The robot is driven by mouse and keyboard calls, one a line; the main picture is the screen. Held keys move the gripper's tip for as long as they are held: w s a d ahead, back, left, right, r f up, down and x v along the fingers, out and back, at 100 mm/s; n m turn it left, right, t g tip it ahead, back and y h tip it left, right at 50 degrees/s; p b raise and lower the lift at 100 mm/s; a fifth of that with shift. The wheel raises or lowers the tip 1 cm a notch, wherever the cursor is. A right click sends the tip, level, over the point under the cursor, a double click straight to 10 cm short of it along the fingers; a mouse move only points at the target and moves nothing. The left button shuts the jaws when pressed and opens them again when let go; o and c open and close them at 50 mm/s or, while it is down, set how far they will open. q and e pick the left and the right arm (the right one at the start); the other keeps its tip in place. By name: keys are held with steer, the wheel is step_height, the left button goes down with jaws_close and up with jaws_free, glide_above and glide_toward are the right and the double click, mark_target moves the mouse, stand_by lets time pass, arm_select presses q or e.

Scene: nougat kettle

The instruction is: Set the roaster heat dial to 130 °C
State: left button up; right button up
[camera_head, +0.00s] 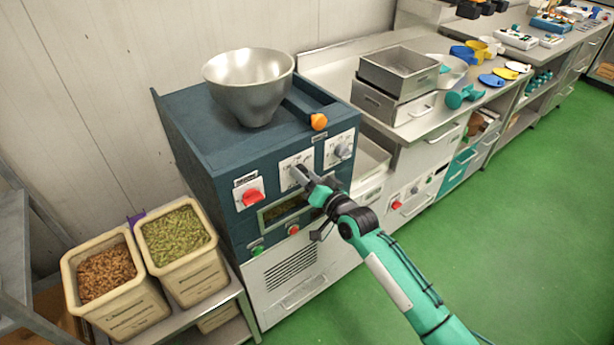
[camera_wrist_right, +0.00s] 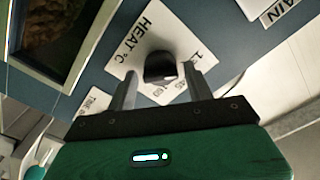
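The roaster (camera_head: 225,160) is a dark blue-green machine with a metal bowl-shaped hopper on top. Its heat dial is a dark knob (camera_wrist_right: 160,68) on a white "HEAT °C" plate (camera_head: 288,162), in the middle of the front panel. My right gripper (camera_head: 303,178) is at this plate and mostly hides the dial in the head view. In the right wrist view, its two fingers (camera_wrist_right: 163,88) are apart, one on each side of the knob, with a visible gap. The dial's setting cannot be read. My left gripper is not in view.
A red switch (camera_head: 252,196) sits left of the heat plate, and another dial (camera_head: 343,151) sits right of it. An orange-knobbed lever (camera_head: 319,122) sticks out above. Green and red buttons lie below. Tubs of nuts (camera_head: 110,275) stand at left; a steel counter (camera_head: 430,125) runs right.

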steer(key=shift+o, duration=0.2)
steer(key=b+v, duration=0.2)
steer(key=v, duration=1.2)
steer(key=s+d+f+g+h, duration=0.1)
steer(key=d+f+g+h, duration=0.3)
steer(key=f, duration=1.2)
steer(key=s+d+f+t+h, duration=0.15)
steer(key=d+f, duration=0.35)
steer(key=f, duration=1)
steer(key=s+d+f+g+h, duration=0.2)
steer(key=s+d+f+g, duration=0.1)
steer(key=s+f, duration=0.6)
steer(key=s+d+f+g+h, duration=0.1)
steer(key=s+d+f+g, duration=0.15)
steer(key=s+f, duration=0.6)
steer(key=s+d+f+n+g, duration=0.1)
steer(key=s+f, duration=0.4)
steer(key=s, duration=0.5)
steer(key=s+d+f+n+g+h, duration=0.1)
steer(key=s+f+g, duration=0.1)
steer(key=s+f, duration=0.4)
steer(key=s+d+f+n+g+h, duration=0.1)
steer(key=s+f, duration=0.4)
steer(key=s, duration=0.9)
steer(key=shift+f+g, duration=0.3)
steer(key=shift+g, duration=0.5)
